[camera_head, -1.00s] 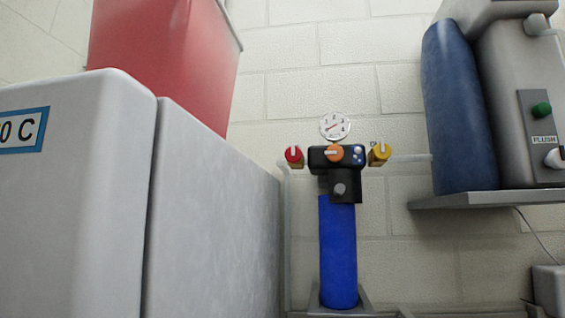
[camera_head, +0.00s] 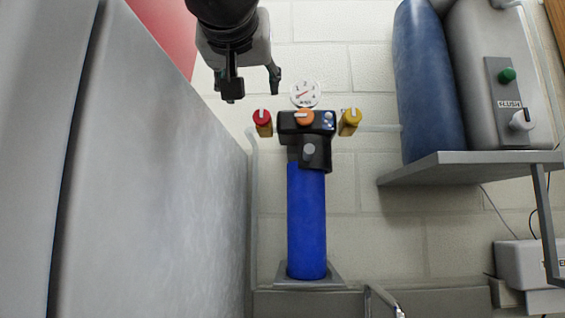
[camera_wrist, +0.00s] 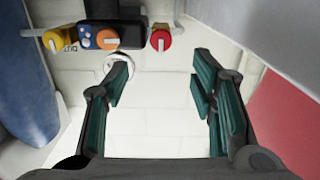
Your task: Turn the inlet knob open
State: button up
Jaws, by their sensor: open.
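A black filter head (camera_head: 308,121) sits on a blue cylinder (camera_head: 306,220) by the wall. It carries a red knob (camera_head: 262,117) on the left, an orange knob (camera_head: 305,117) in front, and a yellow knob (camera_head: 350,116) on the right. Each has a pale mark. Which one is the inlet knob is not labelled legibly. My gripper (camera_head: 248,86) is open and empty, above and left of the filter head. In the wrist view, my gripper (camera_wrist: 160,78) has its green-padded fingers apart; the red knob (camera_wrist: 160,40), orange knob (camera_wrist: 107,39) and yellow knob (camera_wrist: 57,39) show upside down beyond them.
A round gauge (camera_head: 305,93) stands just above the filter head. A large grey cabinet (camera_head: 150,170) fills the left, with a red box (camera_head: 168,30) behind. A shelf (camera_head: 470,165) on the right holds a blue tank (camera_head: 428,80) and a grey unit. The wall between is clear.

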aim_at(261, 114)
jog(key=w+p, duration=0.1)
jog(key=w, duration=0.8)
jog(key=w+p, duration=0.1)
jog(key=w, duration=0.3)
jog(key=shift+w+d+r+p, duration=0.15)
jog(key=shift+w+r+p, duration=0.15)
jog(key=shift+w+r, duration=0.1)
jog(key=shift+s, duration=0.1)
jog(key=c, duration=1.1)
